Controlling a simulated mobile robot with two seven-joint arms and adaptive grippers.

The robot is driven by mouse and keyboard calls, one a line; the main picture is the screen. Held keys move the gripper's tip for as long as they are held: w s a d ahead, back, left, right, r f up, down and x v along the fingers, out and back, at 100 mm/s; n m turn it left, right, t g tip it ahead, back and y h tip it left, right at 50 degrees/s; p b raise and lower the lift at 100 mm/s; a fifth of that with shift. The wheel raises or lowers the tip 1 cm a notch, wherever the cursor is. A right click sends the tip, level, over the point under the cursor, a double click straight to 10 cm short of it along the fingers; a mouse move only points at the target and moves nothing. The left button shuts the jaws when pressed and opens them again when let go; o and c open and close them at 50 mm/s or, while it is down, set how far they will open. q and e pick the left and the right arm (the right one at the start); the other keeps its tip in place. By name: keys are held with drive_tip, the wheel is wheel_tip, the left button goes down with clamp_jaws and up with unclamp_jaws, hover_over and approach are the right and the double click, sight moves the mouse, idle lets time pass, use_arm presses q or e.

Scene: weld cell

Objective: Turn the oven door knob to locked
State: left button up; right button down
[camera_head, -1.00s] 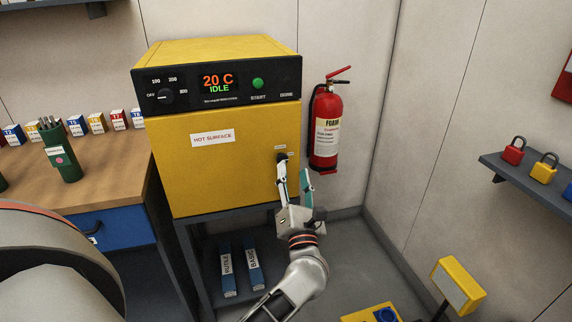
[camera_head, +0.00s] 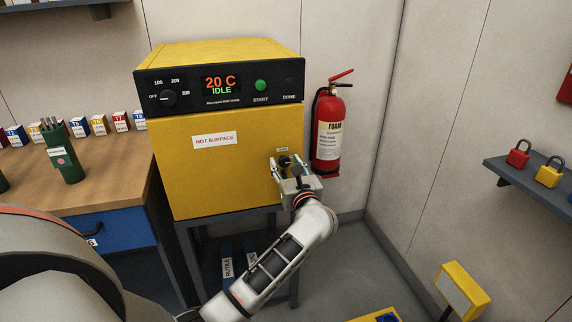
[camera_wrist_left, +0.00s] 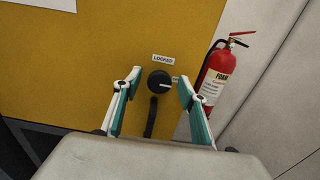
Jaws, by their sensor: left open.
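The yellow oven (camera_head: 190,185) stands on a dark frame, with its door shut. The black door knob (camera_wrist_left: 159,81) is near the door's right edge, under a label reading LOCKED. Its white mark points right, not up at the label. In the head view the knob (camera_head: 285,161) shows just beyond my fingertips. My left gripper (camera_head: 287,168) is open in front of the door, and in the wrist view its fingers (camera_wrist_left: 157,83) stand on either side of the knob, with a gap on both sides. A black handle (camera_wrist_left: 151,118) hangs below the knob. My right gripper is not seen.
A red fire extinguisher (camera_head: 328,135) hangs on the wall close to the right of the oven and my fingers. A wooden bench (camera_head: 110,165) with small boxes stands left. A shelf with padlocks (camera_head: 518,154) is at the far right.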

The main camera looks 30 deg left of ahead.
use_arm(q)
drive_tip(key=shift+a, duration=0.1)
drive_tip(key=c, duration=1.1)
